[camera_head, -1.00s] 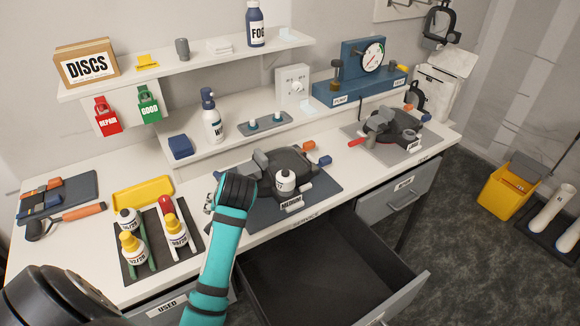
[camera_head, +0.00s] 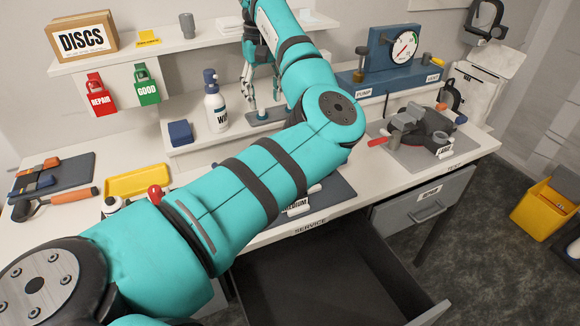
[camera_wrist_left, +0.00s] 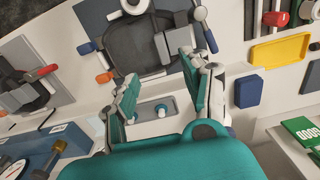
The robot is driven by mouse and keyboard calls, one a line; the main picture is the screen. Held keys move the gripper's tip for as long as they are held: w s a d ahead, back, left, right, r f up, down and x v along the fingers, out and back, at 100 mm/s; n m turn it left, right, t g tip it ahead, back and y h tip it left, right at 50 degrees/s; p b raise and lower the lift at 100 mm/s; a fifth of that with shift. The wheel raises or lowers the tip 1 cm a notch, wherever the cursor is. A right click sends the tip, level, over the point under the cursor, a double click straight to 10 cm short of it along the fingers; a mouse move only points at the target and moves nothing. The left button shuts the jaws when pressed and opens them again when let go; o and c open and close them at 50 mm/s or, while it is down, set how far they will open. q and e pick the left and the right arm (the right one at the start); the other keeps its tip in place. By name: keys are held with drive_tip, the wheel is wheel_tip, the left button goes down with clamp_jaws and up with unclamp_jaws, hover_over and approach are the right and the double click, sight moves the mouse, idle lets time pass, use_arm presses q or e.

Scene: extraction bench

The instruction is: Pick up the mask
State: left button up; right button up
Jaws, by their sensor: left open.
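A dark mask (camera_wrist_left: 148,45) with grey parts lies on the blue-grey service mat in the left wrist view, just beyond my fingertips. In the head view my own arm hides it. A second dark mask (camera_head: 424,127), with a red part on its left and an orange part, lies on a mat at the bench's right. My left gripper (camera_head: 262,95) is open and empty, fingers pointing down above the small grey tray (camera_head: 268,116) on the raised shelf. Its spread fingers also show in the left wrist view (camera_wrist_left: 160,75), with the tray's teal pegs between them. My right gripper is not in view.
A white spray bottle (camera_head: 215,108) and a blue block (camera_head: 180,133) stand left of my gripper. A blue gauge unit (camera_head: 385,55) stands to its right. The upper shelf (camera_head: 125,62) is close to my wrist. An open drawer (camera_head: 320,280) juts out below the bench.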

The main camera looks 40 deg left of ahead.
use_arm(q)
drive_tip(key=f, duration=0.7)
drive_tip(key=shift+s+a, duration=0.15)
drive_tip(key=shift+s, duration=0.1)
wheel_tip(320, 180, down, 4)
drive_tip(key=shift+w+p, duration=0.15)
drive_tip(key=shift+p, duration=0.25)
drive_tip(key=shift+f, duration=0.5)
drive_tip(key=shift+f+p, duration=0.3)
drive_tip(key=f, duration=0.1)
drive_tip(key=f+p, duration=0.1)
drive_tip(key=f, duration=0.1)
drive_tip(key=shift+w+a+f, duration=0.2)
drive_tip(key=shift+w+f, duration=0.05)
drive_tip(key=shift+f, duration=0.5)
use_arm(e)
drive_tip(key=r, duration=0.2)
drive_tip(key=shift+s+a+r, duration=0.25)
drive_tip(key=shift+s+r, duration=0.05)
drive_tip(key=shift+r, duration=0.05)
